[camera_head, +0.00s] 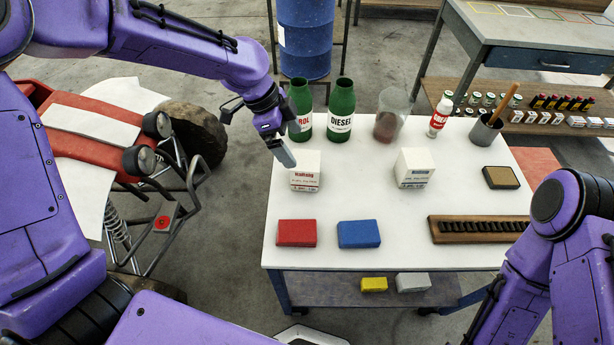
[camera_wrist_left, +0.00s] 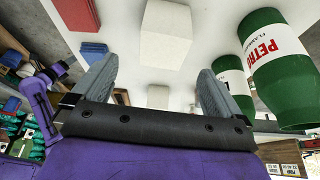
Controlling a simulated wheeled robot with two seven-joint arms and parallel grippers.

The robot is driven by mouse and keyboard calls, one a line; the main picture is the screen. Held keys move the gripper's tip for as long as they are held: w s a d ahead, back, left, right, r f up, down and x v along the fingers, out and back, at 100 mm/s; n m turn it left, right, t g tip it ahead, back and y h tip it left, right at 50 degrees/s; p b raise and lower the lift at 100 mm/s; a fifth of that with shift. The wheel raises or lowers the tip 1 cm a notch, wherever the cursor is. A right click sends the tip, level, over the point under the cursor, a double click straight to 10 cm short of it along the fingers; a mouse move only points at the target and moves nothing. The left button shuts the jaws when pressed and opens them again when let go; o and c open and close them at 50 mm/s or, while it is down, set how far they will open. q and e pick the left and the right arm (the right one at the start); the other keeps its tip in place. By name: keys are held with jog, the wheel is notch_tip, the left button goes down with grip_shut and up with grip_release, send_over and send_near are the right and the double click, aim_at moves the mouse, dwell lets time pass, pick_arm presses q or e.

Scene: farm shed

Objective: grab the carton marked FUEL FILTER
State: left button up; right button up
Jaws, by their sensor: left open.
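Two white cartons stand on the white table. The left carton (camera_head: 306,171) has red and dark print on its front; the right carton (camera_head: 414,168) has dark and red print. The print is too small to tell which is marked FUEL FILTER. My left gripper (camera_head: 280,150) is open and empty, just behind and left of the left carton, with a finger close to its top edge. In the left wrist view a large white carton (camera_wrist_left: 167,33) lies ahead between the open fingers (camera_wrist_left: 158,70), with a smaller white one (camera_wrist_left: 158,97) beyond. My right gripper is not visible.
Green bottles marked PETROL (camera_head: 300,108) and DIESEL (camera_head: 341,112) stand behind the left carton. A clear jug (camera_head: 391,112), a white bottle (camera_head: 440,116) and a grey cup (camera_head: 486,130) are further right. A red box (camera_head: 296,233) and a blue box (camera_head: 358,234) lie in front.

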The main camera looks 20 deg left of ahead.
aim_at(309, 170)
pick_arm(q)
jog(key=shift+w+f, duration=0.15)
jog(key=shift+f, duration=0.65)
jog(key=p+x, duration=0.1)
jog(key=x, duration=0.9)
jog(key=shift+w+d+f, duration=0.1)
jog(key=shift+w+d, duration=0.05)
jog(key=c, duration=1)
